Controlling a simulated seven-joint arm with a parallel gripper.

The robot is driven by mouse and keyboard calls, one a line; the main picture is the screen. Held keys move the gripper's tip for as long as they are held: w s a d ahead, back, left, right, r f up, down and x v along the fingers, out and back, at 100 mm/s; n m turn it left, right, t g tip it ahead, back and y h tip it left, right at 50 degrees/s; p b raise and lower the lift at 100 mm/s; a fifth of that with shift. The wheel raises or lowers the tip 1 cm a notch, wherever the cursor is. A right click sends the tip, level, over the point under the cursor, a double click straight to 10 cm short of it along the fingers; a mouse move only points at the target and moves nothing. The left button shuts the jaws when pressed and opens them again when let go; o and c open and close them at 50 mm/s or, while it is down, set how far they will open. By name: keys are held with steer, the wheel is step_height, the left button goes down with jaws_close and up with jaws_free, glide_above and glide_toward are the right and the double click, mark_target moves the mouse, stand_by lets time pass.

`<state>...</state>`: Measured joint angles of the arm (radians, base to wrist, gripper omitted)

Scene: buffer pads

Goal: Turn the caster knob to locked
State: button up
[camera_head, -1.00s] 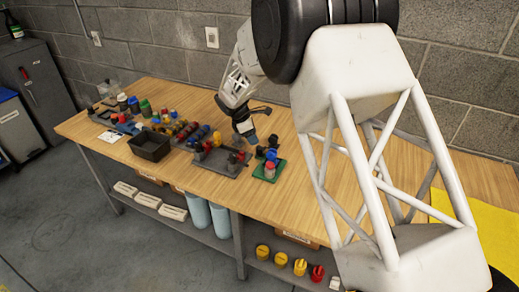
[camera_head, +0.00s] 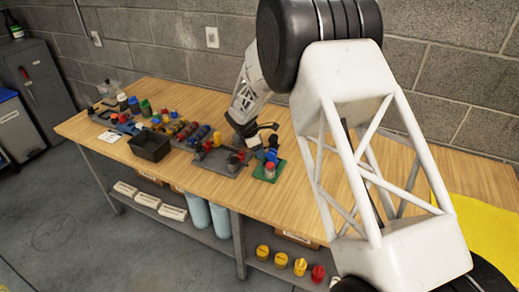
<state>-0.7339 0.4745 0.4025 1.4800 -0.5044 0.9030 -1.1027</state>
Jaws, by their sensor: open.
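My gripper (camera_head: 247,141) is at the end of the white arm, low over the right part of the workbench. It is open, and its fingers are small and partly lost against the parts behind them. Just below and beside it is a grey board (camera_head: 208,171) with dark and red knob-like parts (camera_head: 234,162). I cannot tell which of these is the caster knob, or its setting. Whether the fingers touch a knob is too small to tell.
A small green board (camera_head: 278,174) with a red and blue part stands right of the grey board. A black bin (camera_head: 150,146) and several coloured knobs and bottles crowd the left. The wooden bench top (camera_head: 195,203) is clear along its front.

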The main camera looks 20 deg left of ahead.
steer(key=c, duration=0.9)
steer(key=shift+m, duration=0.5)
steer(key=m+g, duration=0.1)
steer(key=m, duration=0.2)
steer(key=shift+g+h, duration=0.3)
steer(key=m+g, duration=0.1)
steer(key=m, duration=0.3)
steer(key=m+g, duration=0.2)
steer(key=m, duration=0.2)
steer(key=shift+m, duration=0.3)
steer(key=shift+m+g+y, duration=0.5)
steer(key=shift+m+y, duration=0.1)
steer(key=shift+m, duration=1)
steer(key=shift+w, duration=0.1)
